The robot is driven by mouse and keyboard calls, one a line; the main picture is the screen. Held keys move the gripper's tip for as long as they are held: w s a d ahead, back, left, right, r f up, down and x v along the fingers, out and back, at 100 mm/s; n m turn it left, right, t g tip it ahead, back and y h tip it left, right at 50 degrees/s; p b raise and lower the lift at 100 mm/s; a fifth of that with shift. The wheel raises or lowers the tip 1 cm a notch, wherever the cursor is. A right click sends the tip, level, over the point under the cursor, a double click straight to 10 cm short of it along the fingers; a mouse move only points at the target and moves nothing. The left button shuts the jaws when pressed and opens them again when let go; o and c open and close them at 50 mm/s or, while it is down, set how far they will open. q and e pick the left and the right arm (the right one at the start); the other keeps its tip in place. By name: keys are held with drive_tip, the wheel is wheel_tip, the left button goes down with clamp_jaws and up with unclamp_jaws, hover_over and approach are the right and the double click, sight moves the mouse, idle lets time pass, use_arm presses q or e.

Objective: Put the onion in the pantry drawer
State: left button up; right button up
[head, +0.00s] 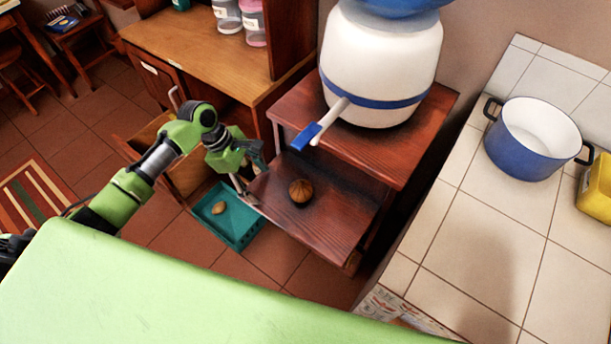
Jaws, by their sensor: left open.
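A round brown onion (300,193) sits on the lower shelf of a dark red wooden stand. My left gripper (250,184) is open and empty at the left edge of that shelf, apart from the onion and to its left. A wooden drawer (188,176) appears pulled out low on the brown cabinet, behind my left arm. My arm hides part of it, and I cannot tell what is inside. My right gripper is out of view.
A teal crate (236,236) with a small pale-brown item stands on the floor below my left gripper. A white water dispenser (375,65) stands on the stand's upper shelf (405,150). A tiled counter (480,235) with a blue pot (520,155) is at right.

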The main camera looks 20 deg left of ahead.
sight(297, 184)
use_arm(q)
drive_tip(key=d, duration=0.4)
drive_tip(key=d+p, duration=0.1)
drive_tip(key=d, duration=0.1)
drive_tip(key=shift+w+d+r, duration=0.2)
drive_tip(key=shift+d+r, duration=0.05)
drive_tip(key=shift+d, duration=0.05)
drive_tip(key=shift+w+d+f, duration=0.1)
drive_tip(key=shift+w+d, duration=0.1)
drive_tip(key=shift+d, duration=0.3)
drive_tip(key=d, duration=0.3)
drive_tip(key=d+p, duration=0.1)
drive_tip(key=shift+w+d+f, duration=0.15)
drive_tip(key=shift+w+f, duration=0.15)
drive_tip(key=shift+d+f, duration=0.1)
drive_tip(key=shift+f, duration=0.1)
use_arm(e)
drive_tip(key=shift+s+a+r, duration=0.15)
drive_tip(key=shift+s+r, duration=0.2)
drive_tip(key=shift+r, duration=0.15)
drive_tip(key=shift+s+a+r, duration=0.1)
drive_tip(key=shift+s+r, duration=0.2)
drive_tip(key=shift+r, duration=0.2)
use_arm(q)
drive_tip(key=c, duration=1.3)
drive_tip(key=shift+c, duration=0.5)
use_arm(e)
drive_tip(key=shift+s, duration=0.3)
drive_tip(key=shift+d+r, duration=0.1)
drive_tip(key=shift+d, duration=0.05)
